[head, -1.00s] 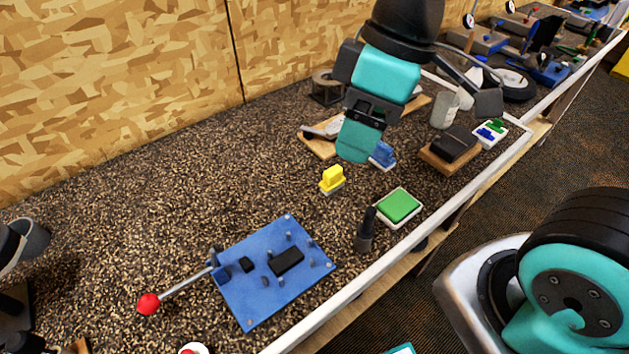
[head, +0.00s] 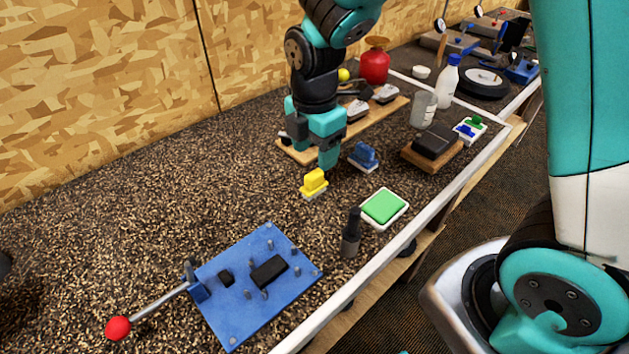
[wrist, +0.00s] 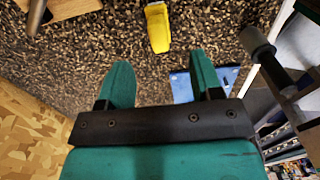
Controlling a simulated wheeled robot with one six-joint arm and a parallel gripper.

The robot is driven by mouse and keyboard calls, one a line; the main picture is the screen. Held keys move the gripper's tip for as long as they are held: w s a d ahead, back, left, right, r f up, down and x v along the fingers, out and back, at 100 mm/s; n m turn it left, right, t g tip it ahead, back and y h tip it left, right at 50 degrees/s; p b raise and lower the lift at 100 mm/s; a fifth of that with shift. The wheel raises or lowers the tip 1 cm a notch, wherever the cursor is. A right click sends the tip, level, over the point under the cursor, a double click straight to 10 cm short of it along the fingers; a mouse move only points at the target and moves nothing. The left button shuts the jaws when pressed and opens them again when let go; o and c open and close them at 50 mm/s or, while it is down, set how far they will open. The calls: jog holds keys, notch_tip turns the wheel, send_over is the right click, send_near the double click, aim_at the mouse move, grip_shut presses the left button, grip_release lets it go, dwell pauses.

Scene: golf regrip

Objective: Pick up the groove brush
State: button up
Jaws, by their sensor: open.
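Two small block-handled items with pale bases stand on the speckled bench, one yellow (head: 314,183) and one blue (head: 365,156). Either could be the groove brush; I cannot tell which from their shape. My gripper (head: 325,158) points down just behind the yellow one and left of the blue one. In the wrist view my gripper (wrist: 161,75) has its two fingers apart with nothing between them. The yellow item also shows there (wrist: 158,28), beyond the fingertips and roughly in line with the gap. The blue item is not clear in that view.
A blue plate with a red-knobbed lever (head: 231,318) lies at the front. A dark upright tool (head: 351,236) and green pad (head: 384,207) stand near the bench's white edge. Behind are a wooden board with club heads (head: 398,105) and a block (head: 432,145). Bench left is clear.

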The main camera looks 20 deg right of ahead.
aim_at(314, 173)
notch_tip(314, 173, down, 8)
jog(key=shift+f+p, duration=0.2)
jog(key=shift+p, duration=0.55)
jog(key=c, duration=1.1)
jog(key=shift+w+r, duration=0.1)
notch_tip(314, 173, up, 20)
jog(key=shift+f+b, duration=0.1)
jog(key=shift+b, duration=0.65)
jog(key=shift+o, duration=0.8)
